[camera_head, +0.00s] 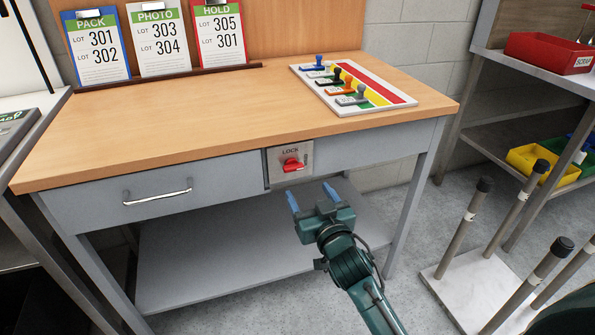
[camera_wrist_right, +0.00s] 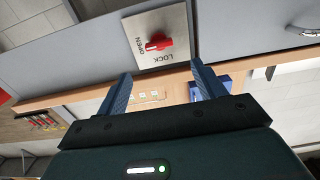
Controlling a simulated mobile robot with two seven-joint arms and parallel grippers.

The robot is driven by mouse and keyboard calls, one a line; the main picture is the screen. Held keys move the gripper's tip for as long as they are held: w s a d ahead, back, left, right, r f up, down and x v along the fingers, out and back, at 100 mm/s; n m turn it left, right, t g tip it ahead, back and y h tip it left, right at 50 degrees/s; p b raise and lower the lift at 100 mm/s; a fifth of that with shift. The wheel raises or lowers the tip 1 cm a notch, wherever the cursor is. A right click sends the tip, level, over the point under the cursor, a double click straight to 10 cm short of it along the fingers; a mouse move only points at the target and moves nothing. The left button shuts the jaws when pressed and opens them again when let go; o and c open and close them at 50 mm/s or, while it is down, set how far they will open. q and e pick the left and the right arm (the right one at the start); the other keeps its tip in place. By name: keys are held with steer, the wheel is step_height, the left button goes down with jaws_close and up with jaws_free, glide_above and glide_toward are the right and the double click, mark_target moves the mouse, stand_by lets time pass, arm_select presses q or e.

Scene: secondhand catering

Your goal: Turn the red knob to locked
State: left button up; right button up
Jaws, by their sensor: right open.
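The red knob (camera_head: 292,164) sits on a pale metal plate (camera_head: 277,172) at the front of the workbench, right of the drawer. The plate reads LOCK above the knob, with a small sideways word at its right edge. In the right wrist view the knob (camera_wrist_right: 158,43) appears upside down, its handle lying across, level with the word OPEN rather than LOCK. My right gripper (camera_head: 311,195) is open and empty, below and slightly right of the knob, apart from it. In the wrist view its two blue fingers (camera_wrist_right: 161,70) frame the space near the plate. My left gripper is not in view.
The drawer handle (camera_head: 157,197) projects left of the plate. A stand with upright posts (camera_head: 455,300) is right of my arm. A lower shelf (camera_head: 220,262) lies beneath.

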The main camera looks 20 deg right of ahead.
mark_target(295, 168)
steer(key=w+b, duration=0.1)
steer(key=w, duration=0.9)
steer(key=shift+w+a, duration=0.15)
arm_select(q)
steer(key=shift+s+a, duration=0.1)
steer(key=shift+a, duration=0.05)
arm_select(e)
steer(key=shift+c, duration=0.7)
steer(key=c, duration=0.9)
steer(key=shift+o, duration=0.2)
